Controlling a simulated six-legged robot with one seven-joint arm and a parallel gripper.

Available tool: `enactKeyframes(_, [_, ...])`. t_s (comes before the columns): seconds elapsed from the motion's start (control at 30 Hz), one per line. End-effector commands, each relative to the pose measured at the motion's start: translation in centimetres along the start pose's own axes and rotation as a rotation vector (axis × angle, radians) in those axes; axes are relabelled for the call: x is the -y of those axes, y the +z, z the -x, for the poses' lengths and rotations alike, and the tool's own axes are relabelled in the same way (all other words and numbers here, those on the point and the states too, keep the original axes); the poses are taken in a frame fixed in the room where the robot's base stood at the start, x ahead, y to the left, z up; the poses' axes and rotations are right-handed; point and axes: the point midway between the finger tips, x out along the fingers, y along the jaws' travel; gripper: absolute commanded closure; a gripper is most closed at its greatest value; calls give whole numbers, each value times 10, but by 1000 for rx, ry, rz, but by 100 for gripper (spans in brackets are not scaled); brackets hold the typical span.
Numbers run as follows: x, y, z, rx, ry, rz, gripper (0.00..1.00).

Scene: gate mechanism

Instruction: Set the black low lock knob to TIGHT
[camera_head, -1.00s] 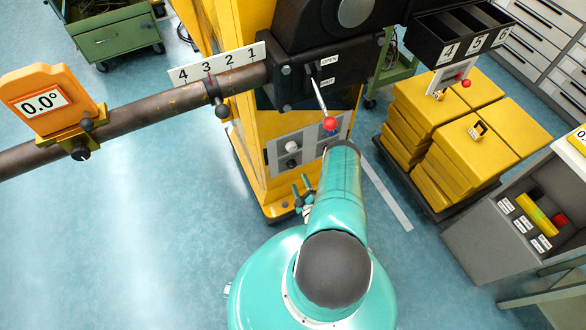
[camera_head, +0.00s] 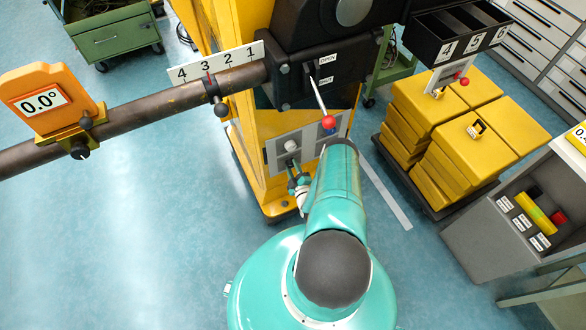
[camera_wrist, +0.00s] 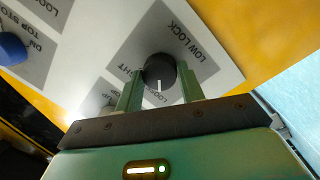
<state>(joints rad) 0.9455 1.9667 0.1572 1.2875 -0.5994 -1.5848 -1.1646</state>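The black low lock knob (camera_wrist: 160,70) shows in the wrist view under the label LOW LOCK, with its white pointer line towards the bottom of the picture. A partly hidden label ending in "GHT" is to its left. My gripper (camera_wrist: 160,82) has one finger on each side of the knob. The fingers look open, with small gaps to it; contact is hard to judge. In the head view my gripper (camera_head: 293,172) is at the lower part of the grey and white panel (camera_head: 310,141), and the black knob is hidden there.
A white knob (camera_head: 291,146) sits just above my gripper. A blue knob (camera_wrist: 12,47) labelled TOP STOP is at the left in the wrist view. A red-tipped lever (camera_head: 328,122) hangs over the panel. Yellow blocks (camera_head: 460,140) stand at the right.

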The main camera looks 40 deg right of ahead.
Motion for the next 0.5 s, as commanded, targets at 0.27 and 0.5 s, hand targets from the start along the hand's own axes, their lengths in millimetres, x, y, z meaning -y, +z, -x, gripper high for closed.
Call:
enactKeyframes(0.27, [0, 0, 0, 1, -1, -12, 84])
enactKeyframes(0.5, [0, 0, 0, 5, -8, -90, 84])
